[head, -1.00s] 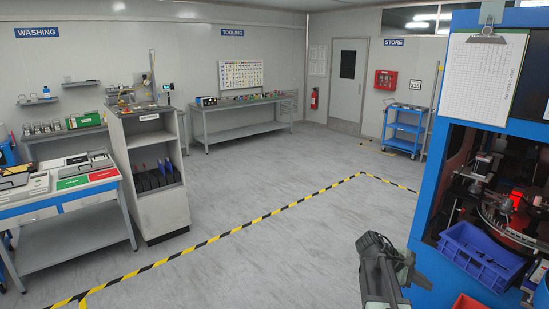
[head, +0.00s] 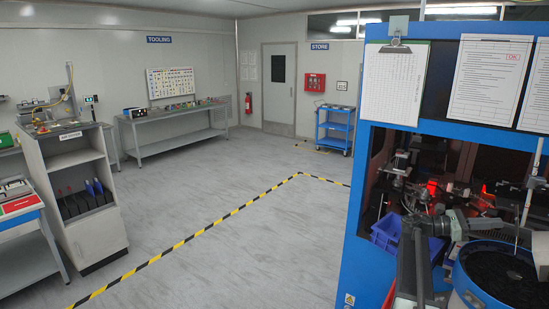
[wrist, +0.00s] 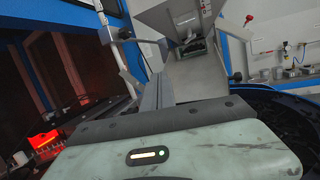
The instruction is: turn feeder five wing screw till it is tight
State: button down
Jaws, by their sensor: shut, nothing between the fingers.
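I cannot make out the feeder five wing screw in either view, and no feeder number is readable. In the wrist view my gripper (wrist: 158,78) is shut and empty, its grey fingers pointing away from the camera. A pale metal hopper or chute (wrist: 197,75) stands ahead of and behind the fingertips in that view. In the head view my arm reaches in from the bottom to the right, across the front of the blue machine (head: 375,245). A round blue feeder bowl with black contents (head: 500,272) is at the lower right, close to my arm. The fingertips are hard to tell there.
A blue bin (head: 386,232) sits at the machine's opening, left of my arm. Red-lit mechanisms (head: 432,187) are inside. A clipboard (head: 395,82) hangs on the machine's upper front. The floor (head: 230,265) to the left is clear, crossed by yellow-black tape.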

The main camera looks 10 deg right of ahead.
jog(key=s+d+r+m+g+y, duration=0.1)
jog(key=s+d+g, duration=0.1)
jog(key=s+d, duration=0.2)
jog(key=s+d+r+g+y+p, duration=0.1)
jog(key=s+d+r, duration=0.1)
jog(key=s+d, duration=0.2)
jog(key=s+d+r+m+g, duration=0.1)
jog(key=s+d, duration=0.3)
jog(key=s, duration=0.5)
jog(key=shift+s+d+r+m+g+y, duration=0.1)
jog(key=shift+s+r+m+g+y, duration=0.25)
jog(key=shift+r+g, duration=0.4)
jog(key=r+p+x, duration=0.1)
jog(key=p+x, duration=0.3)
jog(key=x, duration=0.2)
jog(key=shift+r+p, duration=0.35)
jog(key=shift+s+d+f+b, duration=0.1)
jog(key=shift+s+f+b, duration=0.2)
jog(key=shift+f+b, duration=0.15)
jog(key=shift+s+a, duration=0.35)
jog(key=shift+a, duration=0.1)
